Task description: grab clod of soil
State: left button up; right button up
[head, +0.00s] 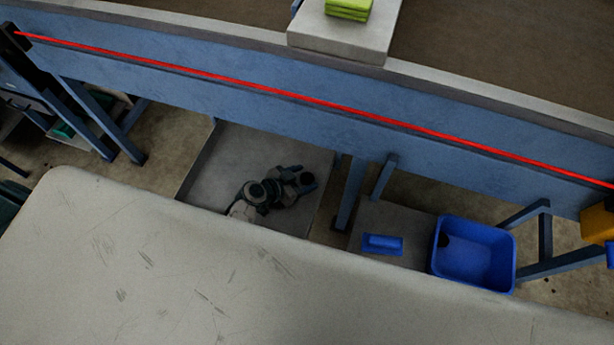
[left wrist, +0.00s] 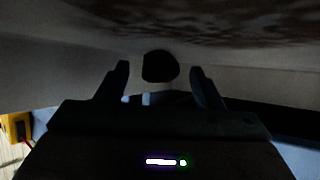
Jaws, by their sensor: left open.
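In the left wrist view, a dark, rounded lump (left wrist: 160,66), which looks like the clod of soil, shows beyond and between the fingertips of my left gripper (left wrist: 160,76). The two fingers are apart, one on each side of it. I cannot tell how far it is from them. My right gripper is not in view.
A pale scratched surface (head: 140,260) fills the front. Behind it stand a blue frame (head: 220,110) with a red cord, a blue bin (head: 507,262) and a small blue object (head: 382,244) on a grey top. A yellow box (head: 597,222) is at the far right.

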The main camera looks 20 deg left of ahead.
pick_arm(q)
jog(key=c, duration=1.1)
jog(key=shift+o, duration=0.2)
jog(key=shift+r, duration=0.1)
